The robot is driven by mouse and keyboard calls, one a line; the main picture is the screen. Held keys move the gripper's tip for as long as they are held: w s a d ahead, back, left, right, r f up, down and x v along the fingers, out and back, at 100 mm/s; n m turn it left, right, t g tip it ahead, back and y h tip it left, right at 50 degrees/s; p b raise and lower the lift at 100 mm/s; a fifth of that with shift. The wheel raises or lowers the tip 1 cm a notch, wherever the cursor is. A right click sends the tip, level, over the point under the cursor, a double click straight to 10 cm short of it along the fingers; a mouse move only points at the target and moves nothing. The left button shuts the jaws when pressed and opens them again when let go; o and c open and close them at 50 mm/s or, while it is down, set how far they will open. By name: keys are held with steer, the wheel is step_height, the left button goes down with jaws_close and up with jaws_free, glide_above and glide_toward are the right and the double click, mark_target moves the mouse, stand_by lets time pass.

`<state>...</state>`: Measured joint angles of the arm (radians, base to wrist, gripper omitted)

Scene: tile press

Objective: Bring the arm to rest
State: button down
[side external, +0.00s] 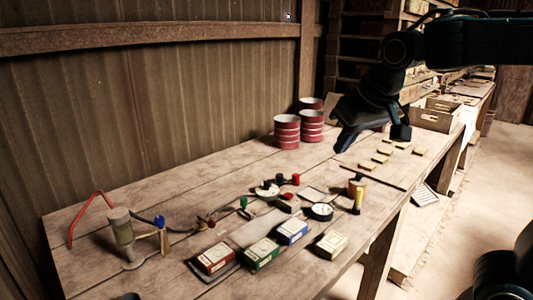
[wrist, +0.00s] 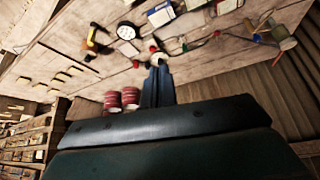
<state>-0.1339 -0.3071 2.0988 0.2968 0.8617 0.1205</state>
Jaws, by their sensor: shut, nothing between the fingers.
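My gripper (side external: 343,148) hangs above the far right part of the wooden workbench (side external: 170,180) in the side view, its dark fingers pointing down and left. In the wrist view, the two fingers of my gripper (wrist: 158,66) lie close together with nothing between them. It is apart from the things on the bench. My arm comes in from the upper right of the side view.
Red ribbed cans (side external: 287,131) stand near the wall, left of my gripper. Small yellowish tiles (side external: 380,158) lie on the bench below it. Small boxes (side external: 262,253), a round gauge (side external: 321,211) and a grey-green tool (side external: 122,230) occupy the near bench. The air around my gripper looks free.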

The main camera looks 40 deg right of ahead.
steer(key=s+f+n, duration=0.1)
steer(key=s+f, duration=0.2)
steer(key=s, duration=0.4)
steer(key=s+a+f+n+y, duration=0.1)
steer(key=s+f+n, duration=0.1)
steer(key=s, duration=0.5)
steer(key=shift+a+f+y, duration=0.2)
steer(key=shift+f+y, duration=0.1)
steer(key=shift+f, duration=0.15)
steer(key=c, duration=2.1)
jaws_free()
